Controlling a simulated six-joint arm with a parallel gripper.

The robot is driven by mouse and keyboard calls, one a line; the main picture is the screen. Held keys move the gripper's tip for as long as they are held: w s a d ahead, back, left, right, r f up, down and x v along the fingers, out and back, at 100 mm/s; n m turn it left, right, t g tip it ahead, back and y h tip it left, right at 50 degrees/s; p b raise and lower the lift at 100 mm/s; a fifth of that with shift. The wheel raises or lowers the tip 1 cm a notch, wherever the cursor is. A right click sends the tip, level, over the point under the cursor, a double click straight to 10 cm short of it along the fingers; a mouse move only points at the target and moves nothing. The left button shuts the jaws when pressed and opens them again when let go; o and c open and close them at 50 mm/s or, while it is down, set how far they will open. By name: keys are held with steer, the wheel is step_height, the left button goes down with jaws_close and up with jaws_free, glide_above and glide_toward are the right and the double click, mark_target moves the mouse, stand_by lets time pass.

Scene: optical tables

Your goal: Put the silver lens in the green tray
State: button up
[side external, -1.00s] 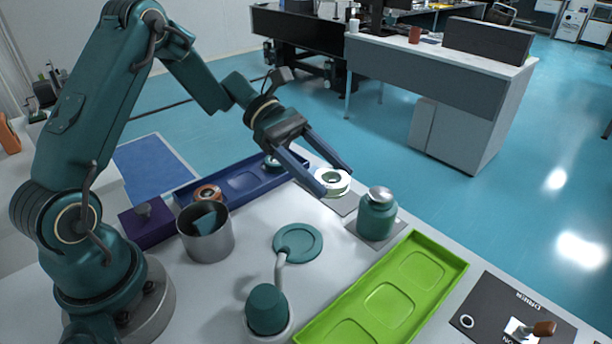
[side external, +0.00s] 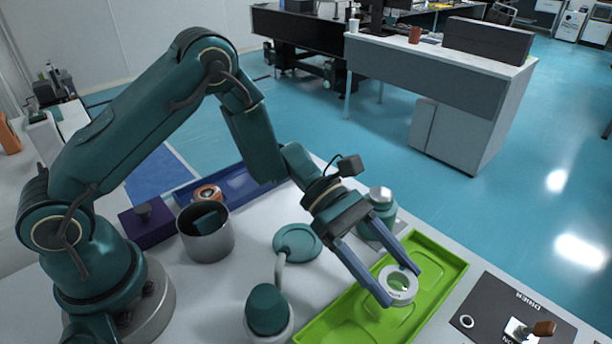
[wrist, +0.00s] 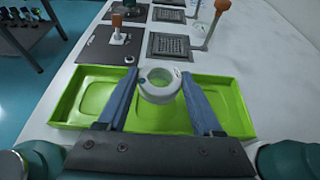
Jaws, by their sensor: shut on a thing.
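The silver lens (side external: 398,283) is a pale ring with a clear centre. My gripper (side external: 400,287) is shut on it, one blue finger on each side. The lens is over the green tray (side external: 452,275), towards its middle in the side view; a small gap below it is hard to judge. In the wrist view the lens (wrist: 160,86) sits between the fingertips (wrist: 160,82), in front of the far rim of the green tray (wrist: 66,108). The tray is long and shallow with recesses, and no other thing shows in it.
A teal jar (side external: 382,208) stands just behind my gripper. A teal lamp-like piece (side external: 266,310) stands left of the tray. A metal cup (side external: 206,240) and a blue tray (side external: 240,187) holding a copper ring lie further left. A dark switch panel (side external: 500,310) is at right.

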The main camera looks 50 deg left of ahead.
steer(key=shift+f, duration=1.95)
steer(key=shift+f, duration=0.15)
steer(key=o, duration=1.4)
